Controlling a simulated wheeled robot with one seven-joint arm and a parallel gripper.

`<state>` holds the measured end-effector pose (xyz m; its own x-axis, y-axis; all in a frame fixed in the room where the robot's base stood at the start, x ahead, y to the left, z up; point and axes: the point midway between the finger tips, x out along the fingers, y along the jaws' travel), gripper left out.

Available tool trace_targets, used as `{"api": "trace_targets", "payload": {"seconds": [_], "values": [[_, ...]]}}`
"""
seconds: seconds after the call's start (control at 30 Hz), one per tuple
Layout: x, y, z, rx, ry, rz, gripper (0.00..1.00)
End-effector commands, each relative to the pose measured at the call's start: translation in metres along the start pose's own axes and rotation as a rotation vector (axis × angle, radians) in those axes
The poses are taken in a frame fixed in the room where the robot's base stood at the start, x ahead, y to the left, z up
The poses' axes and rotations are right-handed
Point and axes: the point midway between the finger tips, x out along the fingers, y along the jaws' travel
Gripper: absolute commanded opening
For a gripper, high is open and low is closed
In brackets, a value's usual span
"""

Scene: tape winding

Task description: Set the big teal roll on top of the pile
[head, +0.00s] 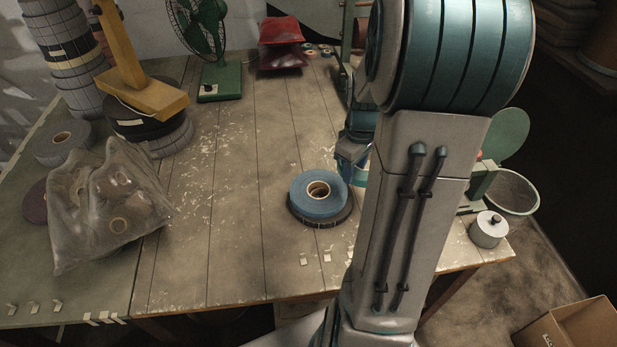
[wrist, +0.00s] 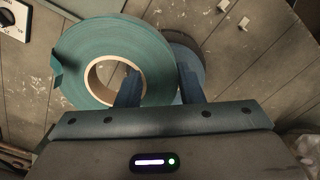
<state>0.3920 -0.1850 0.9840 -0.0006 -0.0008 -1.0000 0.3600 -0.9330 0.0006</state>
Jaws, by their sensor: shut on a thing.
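The big teal roll (wrist: 75,50), with a pale core, fills the left middle of the wrist view. My gripper (wrist: 159,90) is shut on its wall, with one finger inside the core and the other outside. The pile shows on the table in the head view: a blue roll (head: 304,201) with a brown core lies flat on a dark roll (head: 325,225). In the wrist view the blue roll (wrist: 190,65) is partly covered by the teal roll. My arm hides most of the gripper in the head view, and I cannot make out the teal roll there.
A plastic bag (head: 110,205) lies at the left, near a grey roll (head: 62,140) and a tall stack (head: 70,70). A green fan (head: 215,60) and red bag (head: 280,45) stand at the back. A small metal pot (head: 488,230) is near the right edge.

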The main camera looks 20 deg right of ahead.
Motion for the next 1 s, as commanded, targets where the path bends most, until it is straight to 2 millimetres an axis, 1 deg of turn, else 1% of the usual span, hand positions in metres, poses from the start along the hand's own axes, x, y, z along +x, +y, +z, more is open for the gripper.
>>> {"api": "trace_targets", "payload": {"seconds": [0.17,0.4,0.5,0.6,0.73,0.9,1.0], "values": [[0.017,-0.016,-0.024,-0.005,-0.003,-0.005,0.05],[0.050,-0.044,-0.071,-0.005,-0.003,-0.004,0.05],[0.060,-0.052,-0.086,-0.004,-0.002,-0.003,0.05],[0.066,-0.057,-0.095,-0.002,0.000,-0.001,0.05],[0.072,-0.060,-0.098,0.000,-0.001,-0.002,0.05],[0.095,-0.061,-0.098,-0.003,-0.004,-0.003,0.05],[0.105,-0.060,-0.098,-0.002,-0.002,-0.003,0.05]]}}
